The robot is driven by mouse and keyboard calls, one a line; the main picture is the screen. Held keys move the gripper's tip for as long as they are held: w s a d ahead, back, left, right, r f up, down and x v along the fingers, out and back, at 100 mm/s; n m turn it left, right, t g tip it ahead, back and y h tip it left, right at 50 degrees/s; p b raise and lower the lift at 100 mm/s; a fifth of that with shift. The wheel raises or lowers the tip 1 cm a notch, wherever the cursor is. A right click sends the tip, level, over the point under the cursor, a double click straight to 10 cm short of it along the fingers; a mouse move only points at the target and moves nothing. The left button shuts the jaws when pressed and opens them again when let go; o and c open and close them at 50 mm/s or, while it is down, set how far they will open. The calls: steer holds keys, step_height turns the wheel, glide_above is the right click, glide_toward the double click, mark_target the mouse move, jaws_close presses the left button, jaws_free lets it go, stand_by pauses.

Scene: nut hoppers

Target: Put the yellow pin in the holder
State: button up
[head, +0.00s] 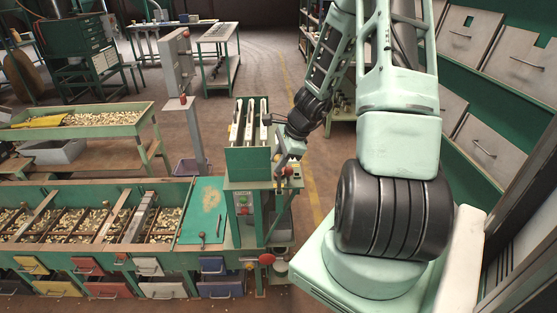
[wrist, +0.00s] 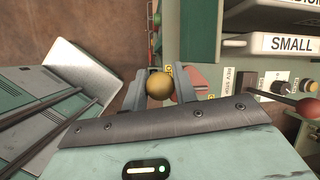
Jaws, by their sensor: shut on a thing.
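My gripper (wrist: 170,82) is shut on the yellow pin, whose round yellow head (wrist: 159,88) shows between the two fingers in the wrist view. The rest of the pin is hidden behind its head. In the head view my gripper (head: 284,160) is beside the right side of the green hopper machine (head: 248,162), above its small side shelf. The pin is too small to make out clearly there. I cannot pick out the holder for certain; a red part with a partly covered yellow label (wrist: 190,80) lies just behind the fingers.
A control panel with a black knob (wrist: 283,88) and a red-ball lever (wrist: 307,108) is close on the right in the wrist view. A "SMALL" sign (wrist: 292,44) is above it. Nut bins (head: 100,225) fill the left; a grey post (head: 192,115) stands behind.

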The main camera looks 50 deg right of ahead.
steer(key=shift+f, duration=0.2)
steer(key=shift+f+b, duration=0.5)
steer(key=shift+b, duration=0.2)
steer(key=shift+f+b, duration=0.65)
steer(key=shift+b, duration=0.05)
steer(key=shift+f+b, duration=2.45)
steer(key=o, duration=1.1)
steer(key=p+v, duration=0.2)
steer(key=v, duration=1.5)
steer(key=shift+s+r, duration=0.1)
steer(key=shift+s, duration=0.05)
